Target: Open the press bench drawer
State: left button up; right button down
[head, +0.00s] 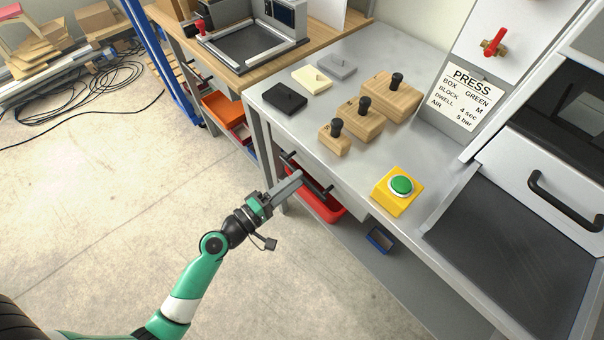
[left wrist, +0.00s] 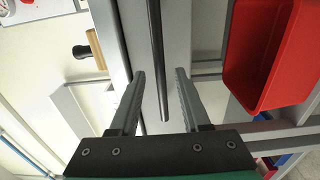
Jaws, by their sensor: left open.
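The press bench drawer (head: 343,198) has a pale grey front under the bench top, and it looks shut. Its dark bar handle (head: 318,184) runs along that front. My left gripper (head: 298,176) is at the handle, with its fingers pointing toward the drawer front. In the left wrist view, the handle (left wrist: 157,50) runs between the two open fingers of the left gripper (left wrist: 158,78), and its near end shows between them. I see a gap on each side of the bar. The fingers hide part of the handle in the head view. My right gripper is out of view.
A red bin (head: 325,209) sits below the drawer and shows close beside the gripper in the left wrist view (left wrist: 265,60). On the bench (head: 290,128) are wooden blocks with black knobs (head: 385,97) and a yellow box with a green button (head: 399,188).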

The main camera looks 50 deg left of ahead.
aim_at(313, 168)
pick_arm(q)
jog(key=shift+w, duration=1.55)
jog(key=shift+c, duration=0.2)
grip_shut()
